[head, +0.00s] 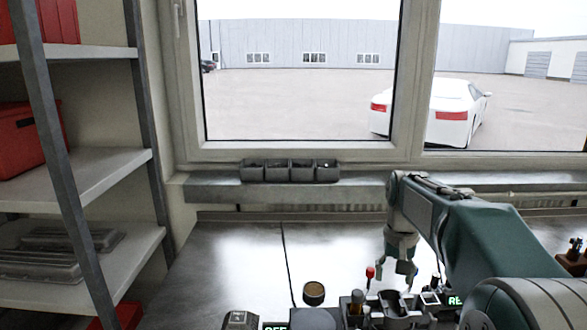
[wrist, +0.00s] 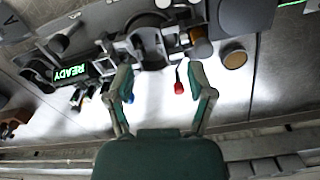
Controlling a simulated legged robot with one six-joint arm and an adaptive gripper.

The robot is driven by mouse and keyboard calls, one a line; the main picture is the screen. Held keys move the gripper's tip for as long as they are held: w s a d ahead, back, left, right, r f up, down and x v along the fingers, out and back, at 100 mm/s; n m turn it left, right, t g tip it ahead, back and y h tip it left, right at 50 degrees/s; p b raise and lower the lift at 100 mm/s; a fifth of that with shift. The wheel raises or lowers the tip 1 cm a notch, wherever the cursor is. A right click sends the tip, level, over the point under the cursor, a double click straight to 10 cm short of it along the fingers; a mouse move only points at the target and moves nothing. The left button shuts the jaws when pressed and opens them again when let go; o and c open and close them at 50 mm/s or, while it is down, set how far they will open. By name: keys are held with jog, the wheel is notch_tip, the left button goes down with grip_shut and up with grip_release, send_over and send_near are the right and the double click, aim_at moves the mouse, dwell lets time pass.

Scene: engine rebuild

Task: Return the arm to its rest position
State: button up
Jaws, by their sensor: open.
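My arm reaches in from the lower right of the head view, bent at the elbow over the metal workbench (head: 232,255). My gripper (head: 396,282) points down above the bench, close behind the cluster of engine parts and fixtures. In the wrist view my gripper (wrist: 161,84) shows two green fingers spread apart with nothing between their tips. A red-tipped lever (wrist: 179,88) appears near the right finger; in the head view the red tip (head: 370,272) is just left of the gripper. I cannot tell whether they touch.
A dark fixture (wrist: 148,42) lies beyond the fingertips, beside a green READY display (wrist: 69,73). A round brass-topped part (head: 314,293) stands left of the cluster. Small grey bins (head: 290,170) line the window sill. Shelving (head: 85,185) stands at left. The left bench top is clear.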

jog(key=s+a+r+n+t, duration=0.1)
jog(key=s+a+r, duration=0.1)
jog(key=s, duration=0.4)
jog(key=s+a+r+t, duration=0.1)
jog(key=s+r+t, duration=0.1)
jog(key=s, duration=0.4)
jog(key=s+a+f+t, duration=0.1)
jog(key=s+f, duration=0.1)
jog(key=s, duration=0.4)
jog(key=s+a+f+n+t, duration=0.1)
jog(key=s+f, duration=0.2)
jog(key=s, duration=0.3)
jog(key=shift+s+a+n+t, duration=0.2)
jog(key=shift+s+n+t, duration=0.1)
jog(key=shift+d, duration=0.1)
